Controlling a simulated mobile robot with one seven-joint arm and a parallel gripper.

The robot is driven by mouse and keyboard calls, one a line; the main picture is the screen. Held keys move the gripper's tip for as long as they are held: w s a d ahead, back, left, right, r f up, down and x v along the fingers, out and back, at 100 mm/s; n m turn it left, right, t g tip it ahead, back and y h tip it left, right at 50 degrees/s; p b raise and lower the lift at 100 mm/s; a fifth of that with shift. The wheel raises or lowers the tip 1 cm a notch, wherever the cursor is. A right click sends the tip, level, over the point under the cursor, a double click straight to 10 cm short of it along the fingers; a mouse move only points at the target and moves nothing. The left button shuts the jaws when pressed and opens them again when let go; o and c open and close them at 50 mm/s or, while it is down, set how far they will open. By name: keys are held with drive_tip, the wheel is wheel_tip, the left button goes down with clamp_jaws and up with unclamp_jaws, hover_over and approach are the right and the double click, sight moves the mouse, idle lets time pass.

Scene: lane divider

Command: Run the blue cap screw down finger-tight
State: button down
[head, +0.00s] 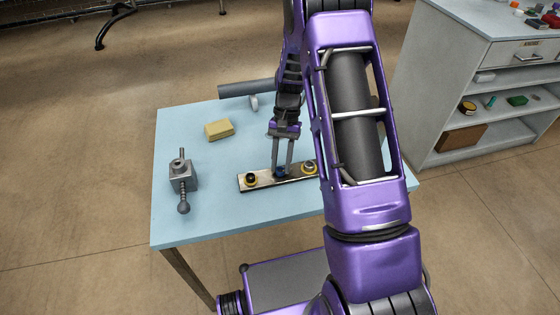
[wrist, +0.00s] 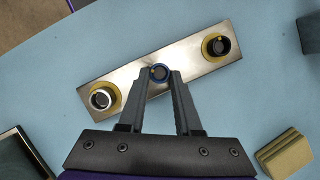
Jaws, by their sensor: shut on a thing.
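The blue cap screw (wrist: 159,73) stands at the middle of a metal plate (wrist: 130,74), between two other screws. It has a blue ring and a dark socket in its head. My gripper (wrist: 158,84) is shut on its head, one finger on each side. In the head view my gripper (head: 281,170) reaches down to the blue cap screw (head: 280,173) on the plate (head: 263,180). A black screw (wrist: 217,46) and a silver screw (wrist: 101,98), each in a yellow ring, sit near the plate's ends. How deep the blue screw sits is hidden.
The plate lies on a light blue table (head: 215,215). A yellow block (head: 218,130), a grey vise (head: 183,177) and a dark grey cylinder (head: 245,89) are also on it. A grey shelf unit (head: 460,100) stands right. The table's front left is clear.

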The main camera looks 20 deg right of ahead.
drive_tip(key=m, duration=0.3)
drive_tip(key=m+t+y, duration=0.1)
drive_tip(key=shift+s+d+r+m, duration=0.1)
drive_tip(key=shift+d+r+m, duration=0.1)
drive_tip(key=shift+d+m, duration=0.1)
drive_tip(key=shift+s+m+t+y, duration=0.1)
drive_tip(key=shift+m+t+y, duration=0.25)
drive_tip(key=shift+m, duration=0.75)
drive_tip(key=shift+s+m+t+y, duration=0.15)
drive_tip(key=shift+m+t, duration=0.3)
drive_tip(key=shift+m, duration=0.65)
drive_tip(key=c, duration=0.6)
unclamp_jaws()
drive_tip(key=shift+f, duration=0.15)
drive_tip(key=p+v, duration=0.1)
drive_tip(key=v, duration=1.6)
drive_tip(key=shift+d+r+p, duration=0.15)
drive_tip(key=shift+r+p, duration=0.05)
drive_tip(key=shift+p, duration=0.15)
